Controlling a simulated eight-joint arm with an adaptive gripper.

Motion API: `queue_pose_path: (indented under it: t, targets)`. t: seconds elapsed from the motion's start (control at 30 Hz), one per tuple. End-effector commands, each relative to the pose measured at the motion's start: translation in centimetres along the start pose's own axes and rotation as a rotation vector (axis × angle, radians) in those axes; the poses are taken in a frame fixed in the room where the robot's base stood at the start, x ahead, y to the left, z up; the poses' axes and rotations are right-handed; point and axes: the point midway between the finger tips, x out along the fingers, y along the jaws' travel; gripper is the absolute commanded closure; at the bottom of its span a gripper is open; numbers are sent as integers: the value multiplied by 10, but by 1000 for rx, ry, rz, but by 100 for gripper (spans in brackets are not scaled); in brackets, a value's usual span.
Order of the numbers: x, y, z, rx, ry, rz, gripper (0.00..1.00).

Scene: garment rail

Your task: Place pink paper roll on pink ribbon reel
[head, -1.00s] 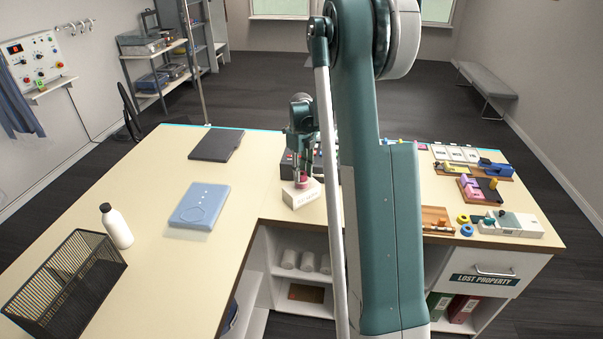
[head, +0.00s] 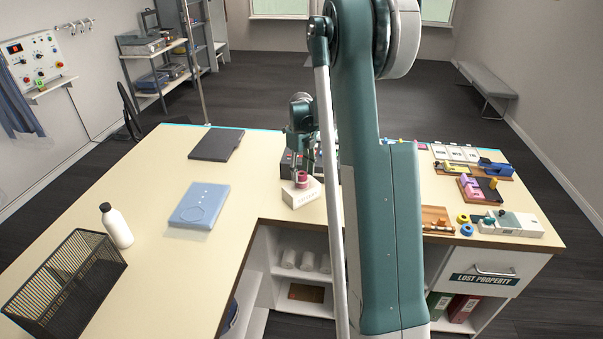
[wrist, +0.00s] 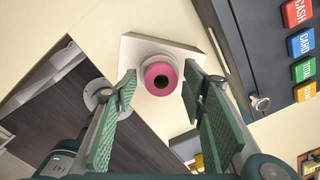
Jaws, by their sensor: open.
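A pink paper roll (wrist: 160,78) with a dark hole stands on a pale, flanged round piece on a white block (wrist: 128,52). In the head view the pink roll (head: 301,179) shows on top of the white block (head: 300,196), near the desk's inner corner. The pink ribbon reel cannot be told apart clearly from the round piece under the roll. My gripper (wrist: 160,88) is open, its two green pads on either side of the roll with gaps to both. In the head view my gripper (head: 301,165) is just above the roll.
A dark box with coloured CASH and CARD keys (wrist: 285,65) stands close beside the block. A blue case (head: 201,205), a white bottle (head: 116,226) and a black mesh basket (head: 68,283) are on the left desk. My arm hides part of the right desk.

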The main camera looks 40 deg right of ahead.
Motion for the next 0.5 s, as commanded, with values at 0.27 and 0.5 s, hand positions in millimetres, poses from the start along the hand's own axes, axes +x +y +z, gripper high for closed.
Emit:
queue_pose_path:
  t: [0.27,0.5]
  targets:
    - [-30,0,0,0,0,0,58]
    - [-69,0,0,0,0,0,58]
